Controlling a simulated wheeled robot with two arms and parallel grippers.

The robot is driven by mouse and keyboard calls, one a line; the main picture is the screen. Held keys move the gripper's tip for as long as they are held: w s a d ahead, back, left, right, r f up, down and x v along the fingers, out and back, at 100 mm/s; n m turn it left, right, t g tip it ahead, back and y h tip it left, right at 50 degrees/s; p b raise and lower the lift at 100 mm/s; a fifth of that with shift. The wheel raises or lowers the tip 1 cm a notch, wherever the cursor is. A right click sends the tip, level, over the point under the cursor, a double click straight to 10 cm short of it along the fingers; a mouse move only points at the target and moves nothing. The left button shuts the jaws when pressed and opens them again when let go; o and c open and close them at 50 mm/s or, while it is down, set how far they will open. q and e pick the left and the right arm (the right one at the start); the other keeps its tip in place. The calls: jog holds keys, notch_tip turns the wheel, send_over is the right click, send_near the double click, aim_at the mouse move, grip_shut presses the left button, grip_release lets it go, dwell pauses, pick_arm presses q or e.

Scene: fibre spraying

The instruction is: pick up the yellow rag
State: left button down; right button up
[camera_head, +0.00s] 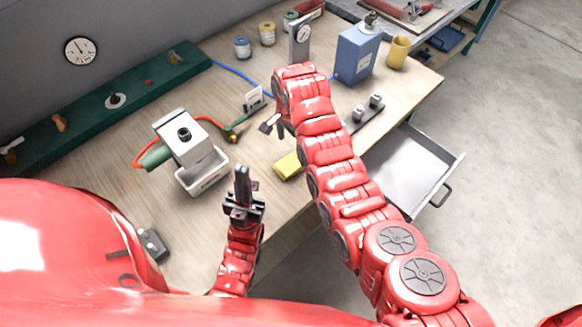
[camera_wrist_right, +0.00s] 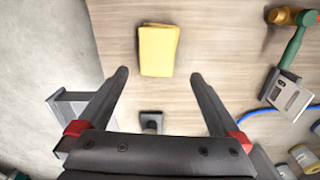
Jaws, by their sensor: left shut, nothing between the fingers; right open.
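The yellow rag (camera_head: 289,166) lies folded on the wooden table near its front edge, partly hidden by my right arm in the head view. In the right wrist view the rag (camera_wrist_right: 158,50) lies flat, ahead of the fingertips and between their lines. My right gripper (camera_wrist_right: 158,74) is open, with nothing between its fingers, apart from the rag. In the head view my right gripper (camera_head: 268,124) is partly hidden by its own arm. My left gripper (camera_head: 242,172) is shut and empty, pointing up left of the rag.
A white bin (camera_head: 204,180) with a grey box-shaped device (camera_head: 183,133) stands left of the rag. An open drawer (camera_head: 415,172) juts out at the right. A small dark-based fixture (camera_wrist_right: 151,121) sits between the right fingers.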

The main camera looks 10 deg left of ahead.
send_over(291, 163)
jog(key=f, duration=0.4)
jog(key=shift+w+a+b, duration=0.1)
jog(key=shift+w+b, duration=0.2)
jog(key=shift+b, duration=0.05)
jog(key=shift+s+f, duration=0.2)
jog(key=shift+f, duration=0.7)
notch_tip(291, 163, down, 4)
jog(key=shift+f+b, duration=0.2)
jog(key=shift+b, duration=0.4)
jog(key=c, duration=1.2)
